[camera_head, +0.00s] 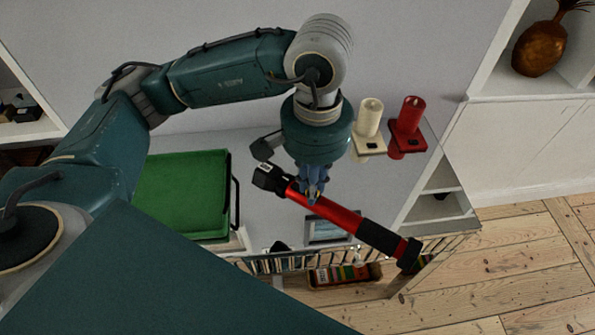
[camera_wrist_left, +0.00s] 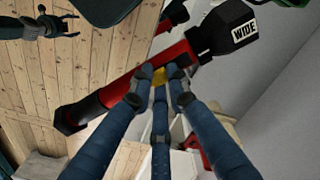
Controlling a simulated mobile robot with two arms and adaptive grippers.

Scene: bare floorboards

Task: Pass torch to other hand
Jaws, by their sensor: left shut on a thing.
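The torch (camera_head: 338,214) is red with a black head and a long black grip. It hangs tilted in the head view, its head at upper left and its tail at lower right. My left gripper (camera_head: 312,194) is shut on the red body near the head. In the left wrist view the torch (camera_wrist_left: 118,88) crosses in front of the blue fingers (camera_wrist_left: 160,76), with "WIDE" on its head. My right gripper (camera_wrist_left: 58,22) shows small at the top left of the left wrist view, apart from the torch, its fingers spread and empty. The head view does not show it.
A green tray (camera_head: 182,192) lies left of the torch. A white candle (camera_head: 369,117) and a red candle (camera_head: 409,116) stand on small holders near my left wrist. A low railing and a box of books (camera_head: 345,274) are below. Bare floorboards (camera_head: 520,270) lie at right.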

